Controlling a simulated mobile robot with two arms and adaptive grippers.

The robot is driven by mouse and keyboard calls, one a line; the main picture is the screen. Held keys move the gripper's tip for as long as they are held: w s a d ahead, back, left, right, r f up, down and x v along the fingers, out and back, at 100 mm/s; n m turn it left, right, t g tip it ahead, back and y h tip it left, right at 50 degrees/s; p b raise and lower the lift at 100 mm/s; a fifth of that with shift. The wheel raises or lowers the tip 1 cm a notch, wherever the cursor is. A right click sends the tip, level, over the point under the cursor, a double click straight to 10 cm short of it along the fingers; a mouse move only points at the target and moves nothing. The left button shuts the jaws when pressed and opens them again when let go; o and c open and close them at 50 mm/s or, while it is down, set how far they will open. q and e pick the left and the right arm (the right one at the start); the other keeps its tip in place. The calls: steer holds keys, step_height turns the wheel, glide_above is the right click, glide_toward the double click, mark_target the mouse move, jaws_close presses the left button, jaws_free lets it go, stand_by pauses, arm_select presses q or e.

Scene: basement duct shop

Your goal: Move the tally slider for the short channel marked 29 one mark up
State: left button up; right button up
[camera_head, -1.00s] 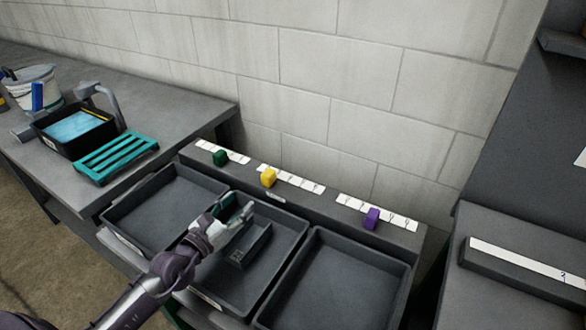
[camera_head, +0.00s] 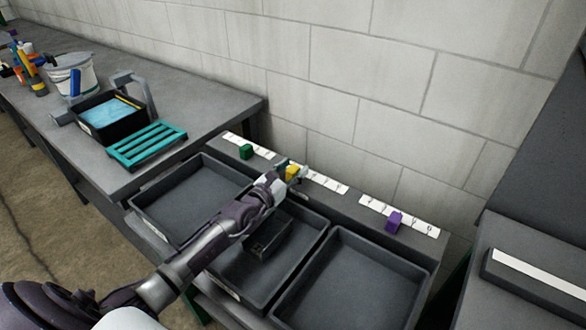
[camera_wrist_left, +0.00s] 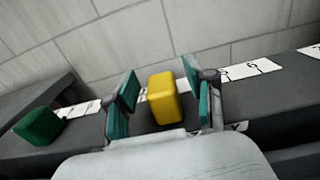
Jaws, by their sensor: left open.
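The yellow slider block (camera_head: 292,172) sits on the middle marked white strip (camera_head: 326,183) of the ledge behind the trays. In the left wrist view the yellow block (camera_wrist_left: 163,98) stands between the two teal finger pads of my left gripper (camera_wrist_left: 160,100). My left gripper (camera_head: 290,171) is open around it, with a gap on each side. The fingers partly hide the block in the head view. A dark channel piece (camera_head: 269,238) lies in the middle tray (camera_head: 308,251), partly behind my arm. I cannot read the number 29 anywhere. My right gripper is not in view.
A green block (camera_head: 246,152) is on the left strip and a purple block (camera_head: 394,221) on the right strip. Empty trays stand left (camera_head: 155,226) and right (camera_head: 424,275). A teal rack (camera_head: 147,147), black bin (camera_head: 88,127) and bucket (camera_head: 94,76) stand on the left bench.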

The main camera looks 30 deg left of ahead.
arm_select(q)
steer(key=shift+w, duration=0.1)
jaws_close()
stand_by(0.3)
steer(key=d, duration=0.1)
steer(key=d+p, duration=0.2)
steer(key=d, duration=0.1)
steer(key=shift+s+r, duration=0.15)
steer(key=shift+s, duration=0.15)
steer(key=shift+d, duration=0.1)
jaws_free()
